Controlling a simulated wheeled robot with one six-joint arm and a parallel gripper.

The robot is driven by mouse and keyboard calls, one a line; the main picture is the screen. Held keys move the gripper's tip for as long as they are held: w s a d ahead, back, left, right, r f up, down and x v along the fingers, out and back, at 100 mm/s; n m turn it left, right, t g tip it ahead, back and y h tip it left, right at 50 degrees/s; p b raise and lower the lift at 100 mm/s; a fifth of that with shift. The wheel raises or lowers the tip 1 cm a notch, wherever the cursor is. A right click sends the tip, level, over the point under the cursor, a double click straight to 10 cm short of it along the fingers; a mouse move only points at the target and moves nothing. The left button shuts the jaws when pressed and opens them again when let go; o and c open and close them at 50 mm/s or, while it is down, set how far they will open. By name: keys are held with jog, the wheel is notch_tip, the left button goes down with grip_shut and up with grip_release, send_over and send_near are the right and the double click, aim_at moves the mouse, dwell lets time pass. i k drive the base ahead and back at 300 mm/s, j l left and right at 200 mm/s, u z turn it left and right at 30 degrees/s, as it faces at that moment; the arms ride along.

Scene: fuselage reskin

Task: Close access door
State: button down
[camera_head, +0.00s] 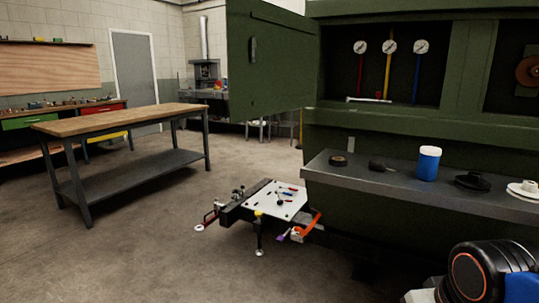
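The green access door (270,62) stands open, swung out to the left of its opening. It has a dark handle (253,50) on its face. The open compartment (382,58) to its right shows three round gauges (390,47) with red, yellow and blue lines below them. Part of my arm shows at the bottom right corner. My gripper is not in view.
A grey shelf (425,192) below the opening holds a blue jar (428,163) with a white lid and several dark small items. A low cart with a white tool board (275,200) stands below the door. A wooden-topped workbench (125,119) is at left, with open floor between.

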aim_at(283, 79)
jog(key=i+j+z, duration=0.1)
jog(key=i+j, duration=0.15)
jog(key=i+j+z, duration=0.1)
jog(key=i+j, duration=0.2)
jog(key=j, duration=0.15)
jog(key=i+j+z, duration=0.1)
jog(key=j, duration=0.3)
jog(key=i+j+z, duration=0.1)
jog(key=i+j, duration=0.25)
jog(key=i+j+z, duration=0.1)
jog(key=j, duration=0.35)
jog(key=k+j, duration=0.15)
jog(key=k, duration=0.25)
jog(key=k+j+u, duration=0.1)
jog(key=k, duration=0.35)
jog(key=j, duration=0.1)
